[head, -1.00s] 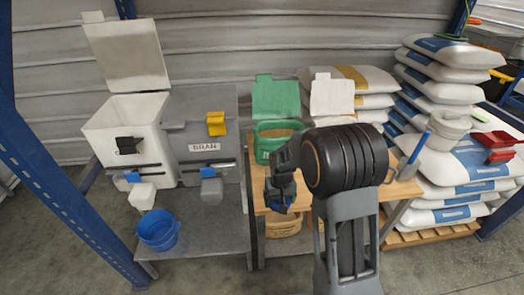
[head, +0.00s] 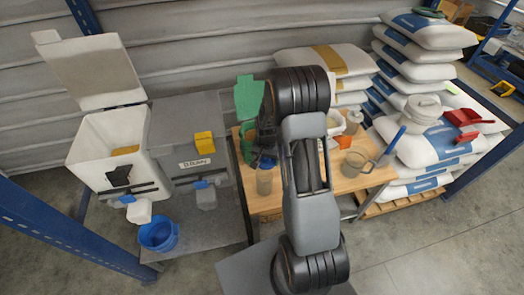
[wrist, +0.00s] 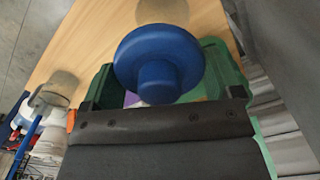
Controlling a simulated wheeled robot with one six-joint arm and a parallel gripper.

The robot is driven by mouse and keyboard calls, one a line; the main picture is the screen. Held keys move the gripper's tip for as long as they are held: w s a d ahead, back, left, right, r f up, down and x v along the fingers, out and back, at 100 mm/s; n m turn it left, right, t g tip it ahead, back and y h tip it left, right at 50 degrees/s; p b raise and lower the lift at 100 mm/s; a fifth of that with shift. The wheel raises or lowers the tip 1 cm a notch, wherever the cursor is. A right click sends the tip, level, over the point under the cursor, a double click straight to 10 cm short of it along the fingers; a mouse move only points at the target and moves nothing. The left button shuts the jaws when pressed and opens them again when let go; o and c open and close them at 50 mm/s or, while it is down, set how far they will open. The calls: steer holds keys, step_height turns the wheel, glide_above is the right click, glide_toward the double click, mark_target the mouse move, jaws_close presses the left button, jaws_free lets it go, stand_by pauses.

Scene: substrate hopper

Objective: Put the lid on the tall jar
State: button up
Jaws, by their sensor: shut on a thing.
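A blue round lid with a knob (wrist: 158,60) is in front of my gripper's dark jaw in the wrist view. In the head view only a small blue part of the lid (head: 266,162) shows. My gripper (head: 265,148) is shut on the lid, and my arm partly hides it. A tall greyish jar (head: 264,181) stands near the front left of the wooden bench, just below the lid in the head view. In the wrist view a tan rounded shape (wrist: 163,11) beyond the lid may be this jar. I cannot tell whether lid and jar touch.
To the left are the white hopper (head: 90,160), BRAN hopper (head: 177,140) and blue bucket (head: 158,233). Sacks (head: 428,135) are stacked right.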

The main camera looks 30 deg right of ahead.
steer(key=shift+a+f+b, duration=0.2)
steer(key=shift+f+b, duration=0.25)
steer(key=shift+f, duration=0.25)
steer(key=shift+a+f+b, duration=0.15)
steer(key=shift+f+b, duration=0.3)
steer(key=shift+f, duration=0.2)
steer(key=shift+f+b, duration=1.65)
steer(key=shift+f, duration=0.55)
steer(key=shift+f+b, duration=0.65)
steer(key=shift+b, duration=0.2)
steer(key=o, duration=0.7)
step_height(320, 180, up, 14)
steer(key=shift+f, duration=0.1)
